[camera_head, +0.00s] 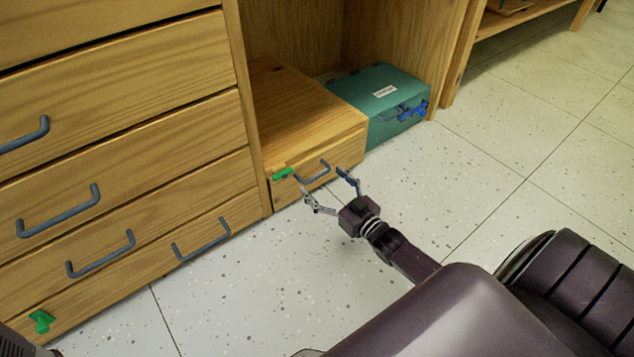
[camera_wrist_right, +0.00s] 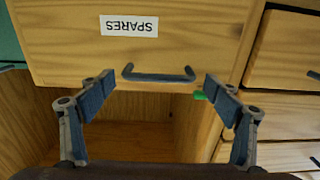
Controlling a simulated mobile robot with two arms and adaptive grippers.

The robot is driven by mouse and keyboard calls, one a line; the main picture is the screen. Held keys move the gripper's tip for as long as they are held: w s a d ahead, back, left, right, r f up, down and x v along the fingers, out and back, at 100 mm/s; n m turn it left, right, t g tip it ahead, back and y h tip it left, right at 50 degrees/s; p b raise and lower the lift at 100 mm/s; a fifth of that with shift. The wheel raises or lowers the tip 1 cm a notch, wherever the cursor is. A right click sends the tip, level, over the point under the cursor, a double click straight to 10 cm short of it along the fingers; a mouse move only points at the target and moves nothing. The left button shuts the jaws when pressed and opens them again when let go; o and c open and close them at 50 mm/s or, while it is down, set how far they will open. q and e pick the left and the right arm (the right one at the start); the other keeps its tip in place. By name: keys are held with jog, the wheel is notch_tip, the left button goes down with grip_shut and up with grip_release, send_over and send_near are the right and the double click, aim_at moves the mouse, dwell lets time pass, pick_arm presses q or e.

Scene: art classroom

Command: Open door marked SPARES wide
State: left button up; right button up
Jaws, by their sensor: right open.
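The SPARES door (camera_wrist_right: 200,45) is the wooden front of a low wooden box (camera_head: 290,95) on the floor in the cabinet bay. Its white SPARES label (camera_wrist_right: 129,26) reads upside down in the right wrist view. The door looks shut. It has a dark blue-grey bar handle (camera_head: 313,174), which also shows in the wrist view (camera_wrist_right: 158,76). A green tab (camera_head: 283,173) sits by the door's upper left edge. My right gripper (camera_head: 328,190) is open in front of the door, its fingers (camera_wrist_right: 162,92) on either side of the handle, apparently apart from it. My left gripper is out of view.
A teal box (camera_head: 372,82) with a white label and a blue latch stands right of the wooden box. A wooden drawer unit (camera_head: 130,130) with bar handles stands to the left. The tiled floor (camera_head: 240,295) before the door is clear except for my arm.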

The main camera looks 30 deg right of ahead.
jog(key=shift+w+a+b, duration=0.1)
jog(key=shift+w+b, duration=0.45)
jog(key=shift+w, duration=0.85)
jog(key=shift+c, duration=0.6)
jog(key=c, duration=1.3)
jog(key=shift+s, duration=0.15)
